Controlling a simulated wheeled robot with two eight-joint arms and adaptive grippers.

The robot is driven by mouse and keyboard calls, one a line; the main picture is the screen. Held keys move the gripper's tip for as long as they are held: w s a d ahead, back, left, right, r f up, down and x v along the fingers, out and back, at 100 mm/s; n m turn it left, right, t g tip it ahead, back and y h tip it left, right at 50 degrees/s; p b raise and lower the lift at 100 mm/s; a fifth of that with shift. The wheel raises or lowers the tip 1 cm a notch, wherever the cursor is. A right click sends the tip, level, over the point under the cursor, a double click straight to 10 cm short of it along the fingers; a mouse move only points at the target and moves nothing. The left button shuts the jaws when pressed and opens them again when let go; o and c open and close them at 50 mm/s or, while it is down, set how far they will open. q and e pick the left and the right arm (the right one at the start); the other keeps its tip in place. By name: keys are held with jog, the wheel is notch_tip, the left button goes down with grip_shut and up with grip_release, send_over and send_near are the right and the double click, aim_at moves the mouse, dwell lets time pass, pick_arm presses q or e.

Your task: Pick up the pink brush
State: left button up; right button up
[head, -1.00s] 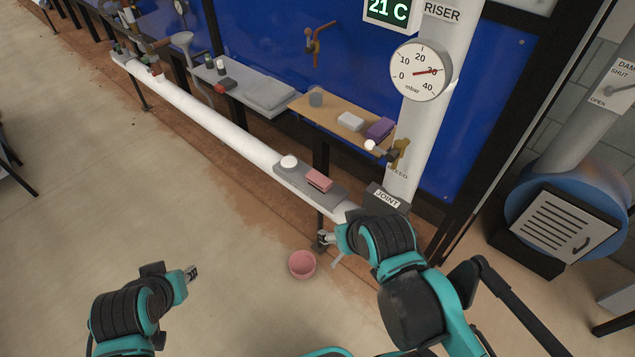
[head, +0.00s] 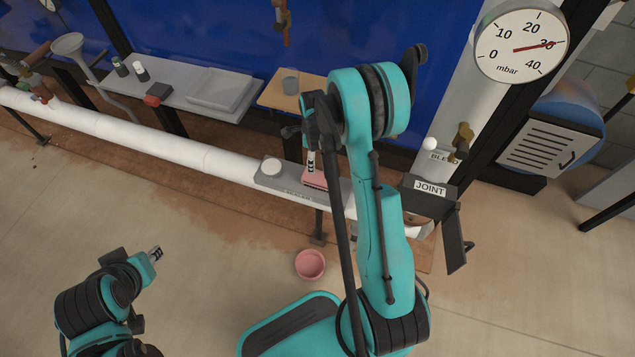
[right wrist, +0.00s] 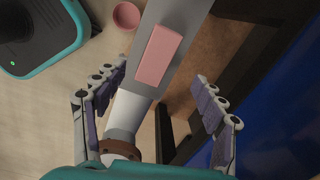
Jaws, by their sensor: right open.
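The pink brush (head: 316,180) looks like a pink block and lies on the grey shelf plate (head: 270,182) fixed along the white pipe. In the head view my right arm partly covers it. The right wrist view shows its pink face (right wrist: 163,54) uncovered. My right gripper (right wrist: 158,77) is open, its two fingers spread wide with nothing between them. The brush lies ahead of the fingertips and apart from them, as far as I can tell. My left gripper (head: 155,254) is low on the left, far from the brush; its jaws are too small to read.
A round white object (head: 271,166) sits left of the brush on the same plate. A pink bowl (head: 310,264) is on the floor below.

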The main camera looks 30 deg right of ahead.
aim_at(318, 177)
jog(key=f, duration=0.2)
jog(key=d+f+m+b, duration=0.1)
jog(key=f, duration=0.2)
jog(key=f+m, duration=0.1)
jog(key=f, duration=0.1)
jog(key=shift+s+d+f+g, duration=0.15)
jog(key=shift+f+g, duration=0.05)
jog(key=shift+g, duration=0.1)
notch_tip(318, 177, down, 5)
jog(key=b, duration=0.3)
jog(key=shift+s+f, duration=0.15)
jog(key=shift+f, duration=0.05)
jog(key=shift+r, duration=0.1)
jog(key=c, duration=1.3)
